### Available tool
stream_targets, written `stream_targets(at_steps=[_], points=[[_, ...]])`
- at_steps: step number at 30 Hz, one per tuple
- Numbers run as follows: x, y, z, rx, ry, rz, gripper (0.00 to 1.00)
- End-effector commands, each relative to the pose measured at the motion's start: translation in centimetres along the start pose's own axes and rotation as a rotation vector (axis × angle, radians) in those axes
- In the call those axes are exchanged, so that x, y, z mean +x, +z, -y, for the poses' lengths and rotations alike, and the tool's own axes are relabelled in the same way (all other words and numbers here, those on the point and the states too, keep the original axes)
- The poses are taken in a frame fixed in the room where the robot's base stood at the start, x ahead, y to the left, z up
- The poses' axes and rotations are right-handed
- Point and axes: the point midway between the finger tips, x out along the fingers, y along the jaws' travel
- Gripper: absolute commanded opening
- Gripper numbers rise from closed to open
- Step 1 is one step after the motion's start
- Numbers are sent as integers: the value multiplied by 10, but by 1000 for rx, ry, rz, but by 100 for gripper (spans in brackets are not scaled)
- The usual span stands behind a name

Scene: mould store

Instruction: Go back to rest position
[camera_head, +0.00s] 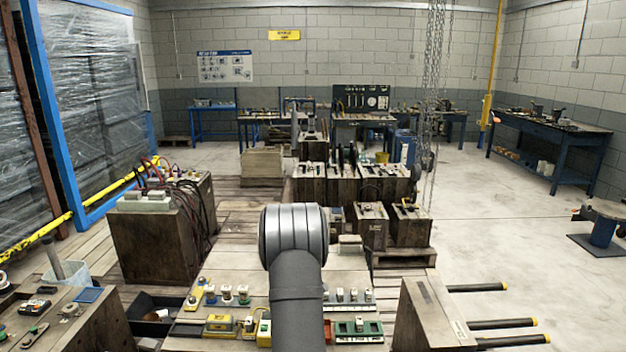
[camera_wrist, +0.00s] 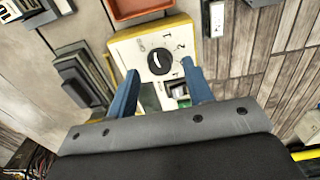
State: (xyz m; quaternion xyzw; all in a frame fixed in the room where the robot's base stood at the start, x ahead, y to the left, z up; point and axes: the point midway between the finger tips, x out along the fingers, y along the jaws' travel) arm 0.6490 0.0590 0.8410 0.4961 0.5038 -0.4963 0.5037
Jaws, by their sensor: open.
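My gripper (camera_wrist: 160,69) is open in the wrist view, its two blue fingers spread apart with nothing held between them. A cream control box (camera_wrist: 184,27) with yellow sides lies beyond the fingertips. It has a black rotary knob (camera_wrist: 159,62) with a white pointer line, and numbers on its face. The knob appears between the fingertips; I cannot tell how far away it is. A small switch with a green part (camera_wrist: 181,92) sits below the knob, between the fingers. In the head view my grey arm rises in the middle and my gripper is hidden.
The bench (camera_head: 250,283) under my arm holds several small switch boxes, including a yellow one (camera_head: 219,324) and a green one (camera_head: 358,331). An orange-red tray (camera_wrist: 140,8) lies beside the control box. Open floor (camera_head: 520,240) lies farther right.

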Motion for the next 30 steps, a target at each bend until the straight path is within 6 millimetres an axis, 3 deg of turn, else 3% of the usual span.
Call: stream_targets(at_steps=[6, 18, 23, 30], points=[[13, 0, 0, 0, -1, 0, 47], [10, 0, 0, 1, 1, 0, 47], [-7, 0, -1, 0, 4, 0, 47], [-54, 0, -1, 0, 6, -1, 47]])
